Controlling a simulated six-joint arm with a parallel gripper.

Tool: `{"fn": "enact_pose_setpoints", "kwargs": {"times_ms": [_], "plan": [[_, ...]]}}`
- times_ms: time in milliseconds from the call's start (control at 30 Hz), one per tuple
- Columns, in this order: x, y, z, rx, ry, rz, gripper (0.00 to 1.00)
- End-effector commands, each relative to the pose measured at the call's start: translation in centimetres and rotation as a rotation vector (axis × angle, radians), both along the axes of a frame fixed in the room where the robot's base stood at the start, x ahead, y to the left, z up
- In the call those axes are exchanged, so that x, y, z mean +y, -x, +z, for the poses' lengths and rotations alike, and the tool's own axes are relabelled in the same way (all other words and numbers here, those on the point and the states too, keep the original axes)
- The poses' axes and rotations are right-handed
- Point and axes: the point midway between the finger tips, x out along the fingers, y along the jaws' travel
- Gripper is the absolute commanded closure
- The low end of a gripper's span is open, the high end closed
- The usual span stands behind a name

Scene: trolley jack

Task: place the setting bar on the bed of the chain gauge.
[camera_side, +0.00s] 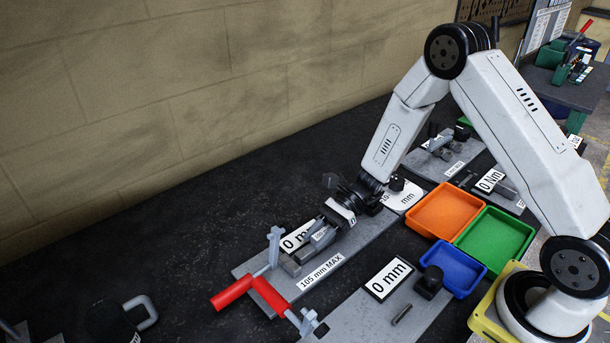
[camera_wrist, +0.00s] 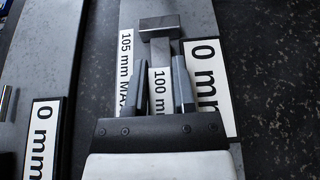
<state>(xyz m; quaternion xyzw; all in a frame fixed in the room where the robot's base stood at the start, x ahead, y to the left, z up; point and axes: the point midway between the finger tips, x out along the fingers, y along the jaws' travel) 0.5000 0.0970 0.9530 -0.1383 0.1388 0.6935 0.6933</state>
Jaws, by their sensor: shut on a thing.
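The chain gauge is a grey plate (camera_side: 345,254) with a "105 mm MAX" label and a "0 mm" display; in the wrist view its labels lie on both sides of my fingers. A dark end block (camera_wrist: 160,25) stands at the far end of its bed. My gripper (camera_wrist: 161,85) is shut on the setting bar (camera_wrist: 160,78), a grey bar with a "100 mm" label. The bar also shows in the side view (camera_side: 321,238), lengthwise over the bed. I cannot tell whether it touches the bed. My gripper (camera_side: 326,228) partly hides the bar's near end.
A red-handled tool (camera_side: 250,289) lies at the gauge's front-left end. A second plate (camera_side: 365,318) with its own "0 mm" display (camera_side: 389,278) lies in front. Orange (camera_side: 447,209), green (camera_side: 496,241) and blue (camera_side: 453,269) trays stand to the right. The dark bench behind the gauge is clear.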

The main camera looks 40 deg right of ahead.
Motion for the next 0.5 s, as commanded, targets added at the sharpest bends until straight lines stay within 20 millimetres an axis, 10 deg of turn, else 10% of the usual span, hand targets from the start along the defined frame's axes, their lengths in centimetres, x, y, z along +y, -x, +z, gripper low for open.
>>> {"fn": "enact_pose_setpoints", "kwargs": {"times_ms": [100,133,233,500], "plan": [[0.01,-0.04,-0.19,-0.001,-0.002,-0.001,1.00],[0.00,-0.01,-0.25,0.000,0.000,0.000,0.61],[0.00,-0.01,-0.23,0.000,0.000,0.000,0.33],[0.01,0.00,-0.22,0.000,0.000,0.000,0.33]]}}
